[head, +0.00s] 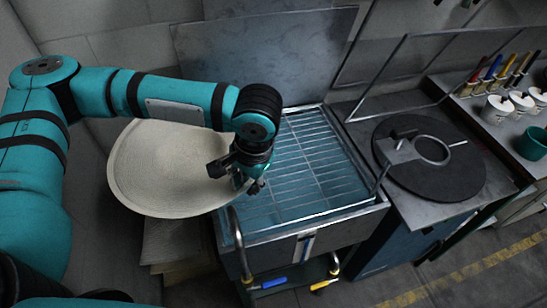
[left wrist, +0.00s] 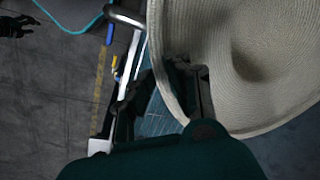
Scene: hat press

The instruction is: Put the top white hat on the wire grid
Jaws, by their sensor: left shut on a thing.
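The white hat (head: 160,172) is a wide, round, cream-coloured disc at the left of the head view. My left gripper (head: 250,182) is shut on its right edge and holds it up, tilted, beside the wire grid. In the left wrist view the hat (left wrist: 250,60) fills the upper right, with its brim close to the fingers. The wire grid (head: 315,160) lies over a blue-tinted basin to the right of the hat. The hat's right edge is partly hidden by the gripper and reaches the basin's left side.
A stack of light material (head: 178,245) sits low beneath the hat. A round black plate (head: 440,165) with a metal fitting stands right of the basin. Brushes and white cups (head: 498,108) line the shelf at right. The grid's surface looks clear.

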